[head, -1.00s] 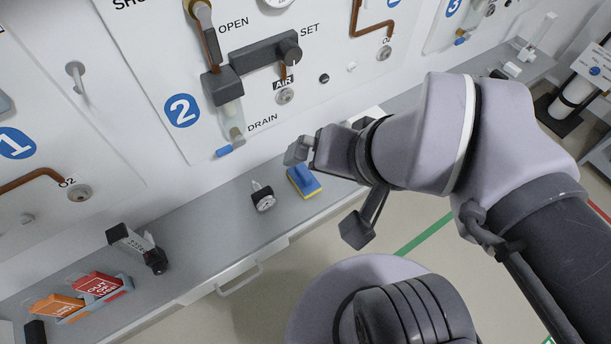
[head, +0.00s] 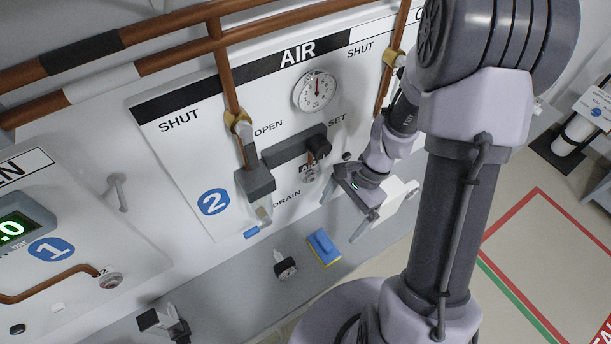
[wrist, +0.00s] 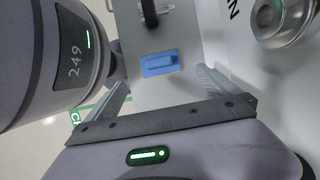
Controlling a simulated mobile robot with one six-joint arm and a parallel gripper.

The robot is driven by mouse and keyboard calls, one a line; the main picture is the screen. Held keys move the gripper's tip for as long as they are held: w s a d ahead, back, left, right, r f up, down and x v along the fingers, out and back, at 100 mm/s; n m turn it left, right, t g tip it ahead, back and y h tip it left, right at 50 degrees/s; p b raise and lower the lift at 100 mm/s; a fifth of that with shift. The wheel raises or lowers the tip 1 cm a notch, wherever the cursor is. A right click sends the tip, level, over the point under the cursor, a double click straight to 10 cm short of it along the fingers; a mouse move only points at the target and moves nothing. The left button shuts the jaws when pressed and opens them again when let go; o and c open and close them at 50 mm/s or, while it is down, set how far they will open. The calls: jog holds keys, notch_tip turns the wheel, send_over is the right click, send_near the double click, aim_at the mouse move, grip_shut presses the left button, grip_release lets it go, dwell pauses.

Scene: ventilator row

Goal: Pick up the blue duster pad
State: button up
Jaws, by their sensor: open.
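The blue duster pad (head: 324,247) lies on the grey shelf below the panel marked 2, with a raised blue grip on top and a yellow edge along its base. In the wrist view the blue duster pad (wrist: 159,63) shows beyond and between my two fingers, apart from both. My gripper (head: 340,217) is open and empty, above the shelf and up to the right of the pad in the head view. Its fingers also show in the wrist view (wrist: 160,85).
A blue-tipped drain valve (head: 252,231) hangs on the panel above. A white box (head: 398,196) is just right of my gripper. A black clamp-like item (head: 163,321) sits farther left.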

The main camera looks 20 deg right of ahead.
aim_at(326, 241)
jog(key=b+x, duration=0.2)
jog(key=x, duration=0.2)
jog(key=s+b+x, duration=0.1)
jog(key=b+x, duration=0.1)
jog(key=x, duration=0.2)
jog(key=b+x, duration=0.2)
jog(key=x, duration=0.2)
jog(key=shift+s+d+f, duration=0.2)
jog(key=shift+s+f, duration=0.05)
jog(key=shift+w+a+f, duration=0.1)
jog(key=shift+w+f, duration=0.05)
jog(key=shift+w, duration=0.3)
jog(key=c, duration=1.1)
jog(key=shift+r, duration=0.25)
